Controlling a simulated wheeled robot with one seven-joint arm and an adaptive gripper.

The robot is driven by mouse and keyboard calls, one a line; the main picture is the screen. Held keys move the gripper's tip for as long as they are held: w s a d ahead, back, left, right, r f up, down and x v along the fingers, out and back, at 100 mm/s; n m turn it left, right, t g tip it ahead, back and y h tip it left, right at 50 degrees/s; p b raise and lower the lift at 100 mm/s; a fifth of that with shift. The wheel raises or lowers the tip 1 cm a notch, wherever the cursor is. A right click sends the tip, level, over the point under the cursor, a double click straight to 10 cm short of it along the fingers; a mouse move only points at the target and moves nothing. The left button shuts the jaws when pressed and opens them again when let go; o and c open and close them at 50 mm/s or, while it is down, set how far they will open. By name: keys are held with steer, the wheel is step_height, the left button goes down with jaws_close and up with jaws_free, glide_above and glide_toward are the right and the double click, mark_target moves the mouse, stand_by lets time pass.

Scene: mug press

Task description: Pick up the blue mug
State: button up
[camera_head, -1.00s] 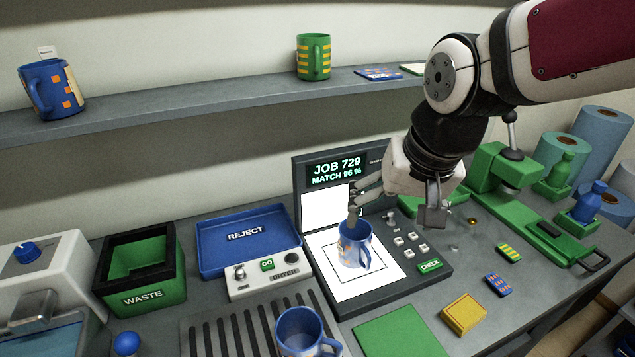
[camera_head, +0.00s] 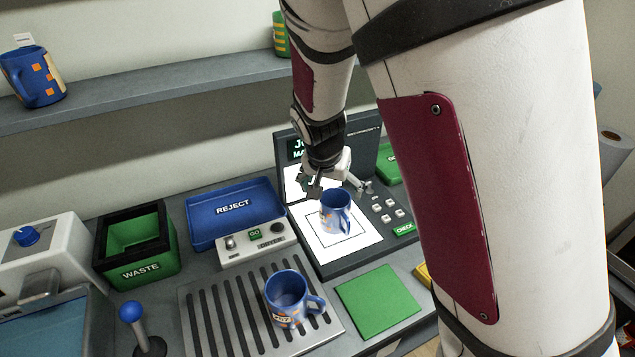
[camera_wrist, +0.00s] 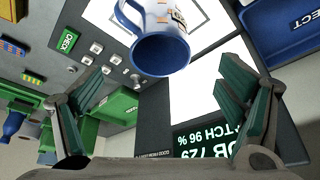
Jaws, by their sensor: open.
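A blue mug (camera_head: 336,212) with an orange and white pattern stands upright on the white pad of the checking station. Its handle points right in the head view. In the wrist view this mug (camera_wrist: 160,52) shows at the top centre, beyond the fingertips. My gripper (camera_head: 337,186) is open and just behind the mug, near the station's screen. In the wrist view the two fingers of my gripper (camera_wrist: 165,90) are spread wide with nothing between them. A second blue mug (camera_head: 288,297) stands on the slotted rack in front, and a third blue mug (camera_head: 36,78) is on the shelf.
The checking station (camera_head: 340,262) has an upright screen panel close behind my gripper and buttons on the right. The blue reject tray (camera_head: 235,228), green waste bin (camera_head: 138,250) and green mat (camera_head: 378,300) surround it. My arm hides the table's right side.

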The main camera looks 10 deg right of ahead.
mark_target(336, 205)
steer(key=x, duration=1.1)
steer(key=shift+w+d+f+b, duration=0.1)
steer(key=shift+w+b, duration=0.05)
steer(key=shift+b, duration=0.2)
steer(key=shift+c, duration=0.6)
steer(key=c, duration=1.4)
steer(key=shift+c, duration=0.8)
